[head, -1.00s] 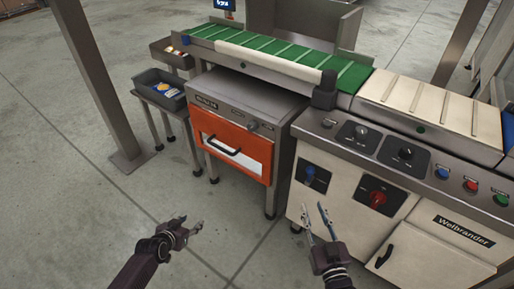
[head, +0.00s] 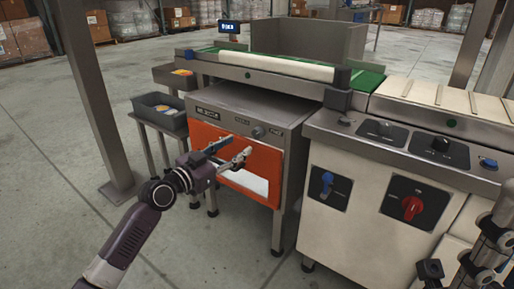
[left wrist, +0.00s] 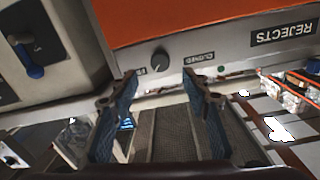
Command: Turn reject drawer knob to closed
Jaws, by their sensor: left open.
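The reject drawer knob (head: 258,132) is a small dark round knob on the grey panel above the orange drawer front (head: 270,165). The left wrist view shows the knob (left wrist: 160,57) upside down, beside a label that reads CLOSED (left wrist: 200,58); I cannot tell its exact setting. My left gripper (head: 242,147) is open and empty in front of the drawer front, just below and left of the knob in the head view. In the left wrist view the knob appears beyond and between the open fingertips (left wrist: 159,76). The drawer handle is hidden behind my gripper. My right arm (head: 490,240) shows at the right edge; its jaws are unclear.
Right of the drawer cabinet, a white machine carries a blue switch (head: 327,182) and a red rotary switch (head: 411,207). A green conveyor (head: 367,82) runs above. A grey bin (head: 160,112) stands at left, near a steel post (head: 85,90). The floor in front is open.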

